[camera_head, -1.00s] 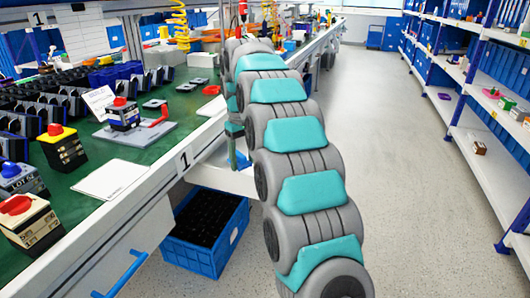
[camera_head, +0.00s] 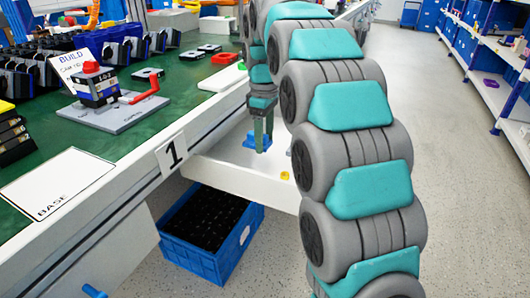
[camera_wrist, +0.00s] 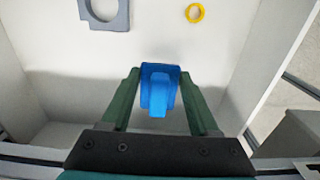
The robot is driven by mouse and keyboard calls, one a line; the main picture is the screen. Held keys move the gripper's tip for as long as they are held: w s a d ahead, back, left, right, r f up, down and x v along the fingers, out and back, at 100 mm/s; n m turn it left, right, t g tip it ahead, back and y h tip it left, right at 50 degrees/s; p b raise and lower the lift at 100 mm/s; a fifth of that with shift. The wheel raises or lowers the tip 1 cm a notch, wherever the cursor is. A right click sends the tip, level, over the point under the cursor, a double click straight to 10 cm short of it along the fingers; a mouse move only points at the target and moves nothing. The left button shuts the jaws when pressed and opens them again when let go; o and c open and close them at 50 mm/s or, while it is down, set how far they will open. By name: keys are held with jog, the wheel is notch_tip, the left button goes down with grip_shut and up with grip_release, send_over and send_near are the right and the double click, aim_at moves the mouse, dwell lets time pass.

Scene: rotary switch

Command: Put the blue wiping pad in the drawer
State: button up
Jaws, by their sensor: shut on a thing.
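My gripper (camera_head: 258,143) is shut on the blue wiping pad (camera_wrist: 158,88), which sits between the two green fingers in the wrist view. In the head view a bit of the pad's blue (camera_head: 251,142) shows at the fingertips. The white drawer (camera_head: 225,172) is pulled out from under the bench. Its inside floor (camera_wrist: 90,55) fills most of the wrist view. The pad and fingertips are within the drawer's outline; I cannot tell whether the pad touches the floor.
A yellow ring (camera_wrist: 195,13) and a grey plate with a hole (camera_wrist: 104,12) lie in the drawer. A blue crate (camera_head: 208,232) stands below it. The green bench top (camera_head: 130,150) holds switch parts and a "BASE" card (camera_head: 57,184). The aisle at right is clear.

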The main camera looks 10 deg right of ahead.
aim_at(264, 162)
jog(key=shift+f, duration=2.25)
jog(key=shift+f, duration=0.2)
jog(key=o, duration=1.4)
jog(key=shift+o, duration=0.2)
notch_tip(264, 162, up, 12)
jog(key=shift+r+p, duration=0.25)
jog(key=shift+p, duration=0.45)
